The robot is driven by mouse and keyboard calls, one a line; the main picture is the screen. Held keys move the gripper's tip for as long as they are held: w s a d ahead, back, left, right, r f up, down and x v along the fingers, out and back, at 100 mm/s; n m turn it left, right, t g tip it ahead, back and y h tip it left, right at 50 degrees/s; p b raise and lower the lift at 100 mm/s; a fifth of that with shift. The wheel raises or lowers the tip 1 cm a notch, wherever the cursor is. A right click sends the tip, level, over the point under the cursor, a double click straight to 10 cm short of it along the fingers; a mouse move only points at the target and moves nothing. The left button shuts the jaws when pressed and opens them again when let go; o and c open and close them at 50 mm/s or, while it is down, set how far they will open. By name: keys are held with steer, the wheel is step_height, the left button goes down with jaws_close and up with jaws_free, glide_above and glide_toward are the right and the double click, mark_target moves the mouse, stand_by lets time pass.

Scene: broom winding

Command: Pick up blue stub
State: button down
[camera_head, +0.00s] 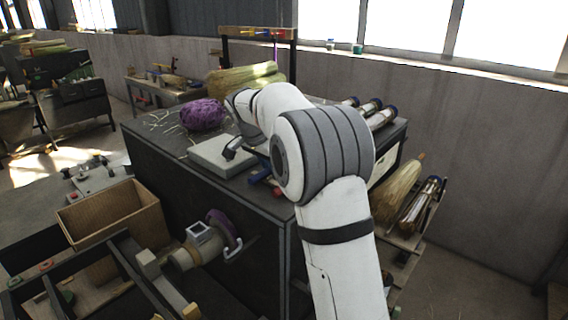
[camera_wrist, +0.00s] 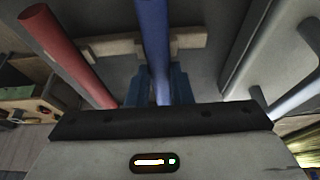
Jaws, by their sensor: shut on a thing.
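The blue stub (camera_wrist: 153,28) is a long, smooth blue rod, seen in the wrist view running from the top edge down between my fingers. My gripper (camera_wrist: 160,76) is shut on it, with one blue finger on each side. The stub's lower end is hidden by the gripper body. A pale wooden notched holder (camera_wrist: 103,48) lies across behind the stub; I cannot tell whether the stub still touches it. In the head view my arm hides most of the gripper. A small blue piece (camera_head: 258,177) shows at the bench's front edge.
A red stub (camera_wrist: 62,48) lies to the left of the blue one. A pale rod (camera_wrist: 292,102) is at the right. The dark bench (camera_head: 190,180) also carries a purple bundle (camera_head: 203,114), a grey block (camera_head: 212,160) and broom straw (camera_head: 243,80). An open wooden box (camera_head: 112,213) stands front left.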

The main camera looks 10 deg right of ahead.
step_height(320, 180, up, 10)
steer(key=b, duration=0.1)
stand_by(0.6)
stand_by(0.4)
